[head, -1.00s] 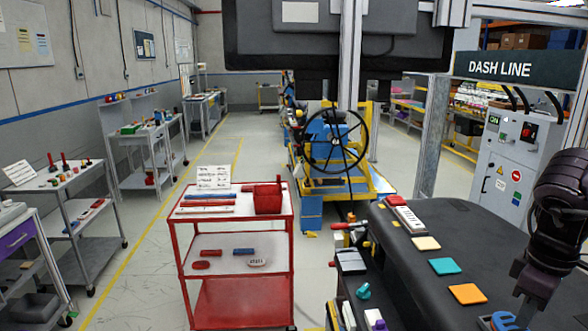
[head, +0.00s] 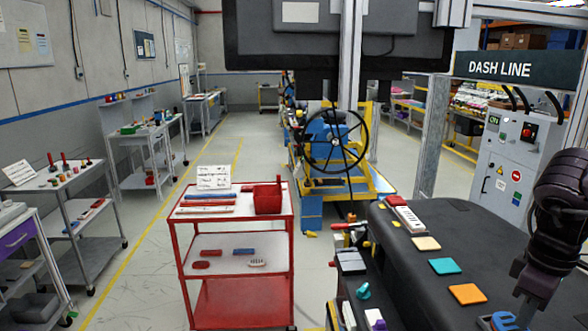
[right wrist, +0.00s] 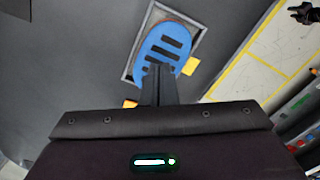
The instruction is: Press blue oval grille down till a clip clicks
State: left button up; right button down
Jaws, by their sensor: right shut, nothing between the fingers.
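The blue oval grille (right wrist: 163,47) with dark slots lies in a grey-rimmed rectangular recess of the dark dashboard, in the right wrist view. It lies at a slant there. Part of it shows at the bottom edge of the head view (head: 502,321). My right gripper (right wrist: 158,68) is shut and empty, its fingertips over the lower part of the grille and hiding some of it. I cannot tell whether the tips touch it or whether a clip is seated. Yellow tabs (right wrist: 190,66) show beside the recess. My left gripper is not in view.
On the dashboard top (head: 400,260) lie cream, teal (head: 445,266) and orange (head: 467,293) squares and a white switch strip (head: 408,218). A red cart (head: 235,307) stands to the left. A grey control cabinet (head: 515,150) stands behind my right arm.

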jog(key=shift+f+b, duration=0.75)
jog(key=shift+f, duration=0.1)
dwell(0.4)
jog(key=shift+s+f, duration=0.2)
jog(key=shift+f, duration=0.1)
dwell(0.7)
jog(key=shift+f+b, duration=0.15)
jog(key=shift+b, duration=0.4)
dwell(1.1)
dwell(0.4)
jog(key=shift+w+r+p, duration=0.2)
jog(key=shift+r+p, duration=0.3)
jog(key=shift+r, duration=0.1)
notch_tip(320, 180, up, 7)
jog(key=p, duration=0.4)
jog(key=shift+p, duration=0.4)
